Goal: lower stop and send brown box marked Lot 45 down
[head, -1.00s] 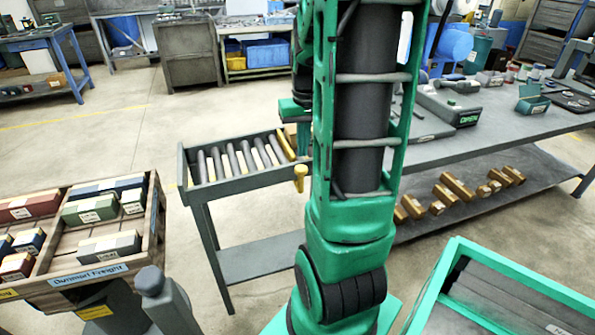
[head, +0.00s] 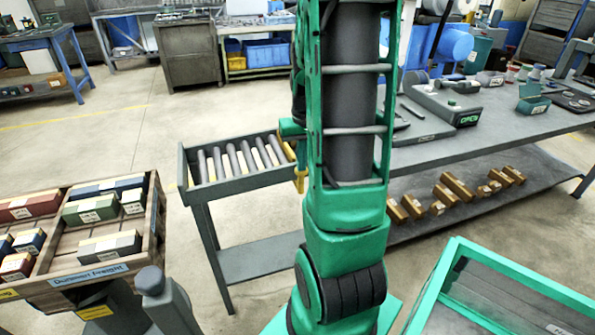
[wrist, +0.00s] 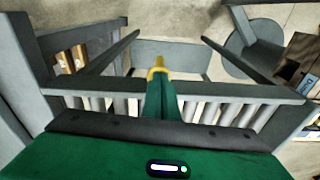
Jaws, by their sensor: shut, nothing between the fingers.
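A yellow bar, apparently the stop (head: 287,149), crosses the right end of the grey roller conveyor (head: 190,184) in the head view. A yellow handle-like piece (head: 300,182) shows lower down, at the front rail beside my arm. In the wrist view my gripper (wrist: 159,78) is shut and empty, its green fingers pointing over the conveyor rail (wrist: 220,92). Yellow shows at their tips; I cannot tell whether this is the handle touching them or part of the fingers. The Lot 45 box cannot be identified; my arm hides the conveyor's right end.
A wooden crate (head: 157,215) holding several coloured boxes stands at left. A grey workbench (head: 480,125) at right has several golden-brown blocks on its lower shelf. A green-framed bin (head: 450,262) is at front right. The visible rollers are bare.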

